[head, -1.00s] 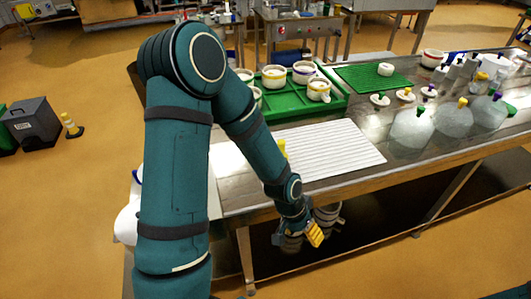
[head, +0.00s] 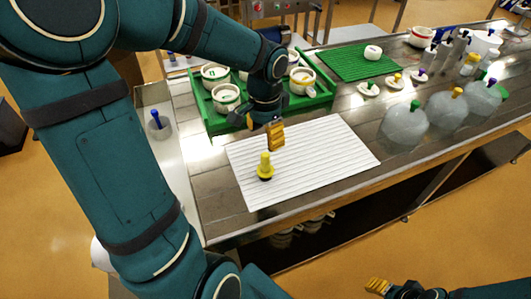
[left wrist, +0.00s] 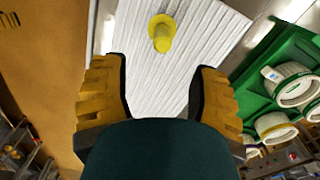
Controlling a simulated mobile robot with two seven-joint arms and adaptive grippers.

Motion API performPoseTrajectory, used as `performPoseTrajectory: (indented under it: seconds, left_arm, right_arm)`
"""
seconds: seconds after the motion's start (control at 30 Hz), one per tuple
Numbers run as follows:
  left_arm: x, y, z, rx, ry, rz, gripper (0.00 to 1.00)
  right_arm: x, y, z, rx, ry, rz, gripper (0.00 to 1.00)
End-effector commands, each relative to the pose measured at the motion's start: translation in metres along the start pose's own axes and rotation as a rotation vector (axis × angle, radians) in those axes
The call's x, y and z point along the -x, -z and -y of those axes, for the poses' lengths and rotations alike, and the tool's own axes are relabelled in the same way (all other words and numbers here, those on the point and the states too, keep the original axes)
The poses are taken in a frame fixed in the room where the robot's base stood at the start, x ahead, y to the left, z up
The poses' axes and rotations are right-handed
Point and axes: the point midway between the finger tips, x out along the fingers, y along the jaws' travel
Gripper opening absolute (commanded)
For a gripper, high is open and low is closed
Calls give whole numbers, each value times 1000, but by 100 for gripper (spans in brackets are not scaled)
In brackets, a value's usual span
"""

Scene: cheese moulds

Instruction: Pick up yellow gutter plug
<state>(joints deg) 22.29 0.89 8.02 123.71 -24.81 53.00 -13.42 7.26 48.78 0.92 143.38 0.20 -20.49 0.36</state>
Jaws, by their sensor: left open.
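A green tray (head: 215,124) with several white moulds stands behind the mat. A green mat (head: 345,64) lies at the back. Several cloudy domes (head: 405,124) with coloured plugs stand to the right. A white container (head: 158,130) holds a blue-topped item at left.

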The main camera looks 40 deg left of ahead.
Motion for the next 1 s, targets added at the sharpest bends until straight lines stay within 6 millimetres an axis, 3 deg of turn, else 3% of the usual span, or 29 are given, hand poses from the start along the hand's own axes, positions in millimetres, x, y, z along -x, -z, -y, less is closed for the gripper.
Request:
performPoseTrajectory:
  seconds: [0.17,0.6,1.0]
  left_arm:
    - [-4,0,0,0,0,1,61]
    - [-77,0,-1,0,-2,2,61]
    - [-106,-1,-1,-1,-2,1,61]
  right_arm:
    - [-1,-1,-1,-1,0,1,52]
    - [-18,-8,-7,4,1,17,52]
    - [-26,-10,-10,6,2,19,52]
